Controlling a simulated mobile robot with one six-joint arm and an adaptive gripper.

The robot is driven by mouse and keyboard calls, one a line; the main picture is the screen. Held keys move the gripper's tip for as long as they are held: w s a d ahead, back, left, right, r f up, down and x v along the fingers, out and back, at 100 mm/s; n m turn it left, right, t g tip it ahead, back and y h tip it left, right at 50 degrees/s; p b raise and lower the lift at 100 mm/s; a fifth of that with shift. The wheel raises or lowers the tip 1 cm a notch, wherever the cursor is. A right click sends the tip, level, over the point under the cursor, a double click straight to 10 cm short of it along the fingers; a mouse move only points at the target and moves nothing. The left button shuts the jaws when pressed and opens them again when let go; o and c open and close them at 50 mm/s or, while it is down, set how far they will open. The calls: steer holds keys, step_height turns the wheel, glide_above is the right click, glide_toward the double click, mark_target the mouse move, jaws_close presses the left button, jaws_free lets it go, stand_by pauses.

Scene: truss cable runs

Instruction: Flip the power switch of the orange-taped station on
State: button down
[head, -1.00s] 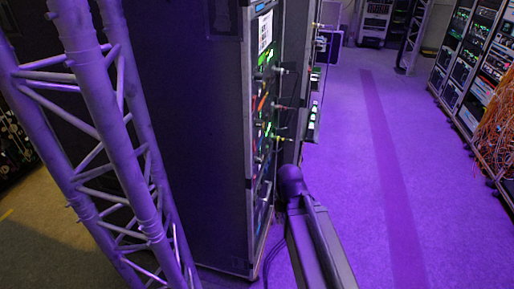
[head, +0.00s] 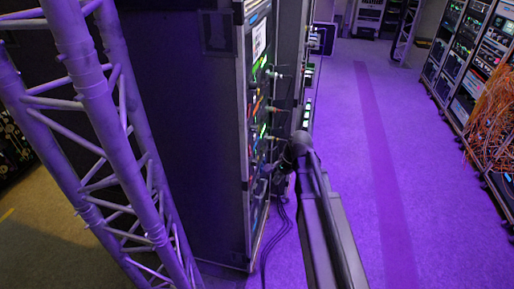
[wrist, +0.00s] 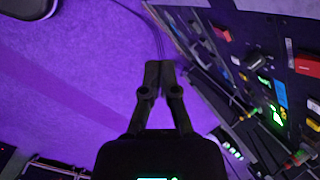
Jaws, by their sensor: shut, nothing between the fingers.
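The tall rack (head: 200,140) shows its lit equipment front (head: 262,110) edge-on in the head view, with several plugs and cables. In the wrist view its panel (wrist: 262,75) fills the right side, tilted, with red and dark blocks and a lit green display (wrist: 276,116). My gripper (wrist: 158,66) is shut and empty, its fingertips together over the floor, left of the panel and apart from it in the picture. In the head view my gripper is small and dark near the rack front. I cannot pick out the orange tape or power switch for certain.
A metal truss (head: 105,140) stands left of the rack. Black cables (head: 277,235) run on the floor by the rack's foot. More racks with orange cables (head: 493,125) line the far right. The purple floor (head: 400,190) between is clear.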

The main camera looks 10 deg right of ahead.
mark_target(250, 150)
steer(key=w+d+r+m+t+y+p, duration=0.1)
steer(key=w+d+r+m+y+p, duration=0.2)
steer(key=w+r+m+p, duration=0.3)
steer(key=w+d+r+m, duration=0.1)
steer(key=w+r+m, duration=0.3)
steer(key=shift+m+t, duration=0.4)
steer(key=shift+f, duration=0.2)
steer(key=a+r+b+x, duration=0.2)
steer(key=b+x, duration=0.6)
steer(key=x, duration=0.4)
steer(key=shift+w+a+f, duration=0.3)
steer(key=shift+w+a, duration=0.05)
steer(key=shift+w, duration=0.15)
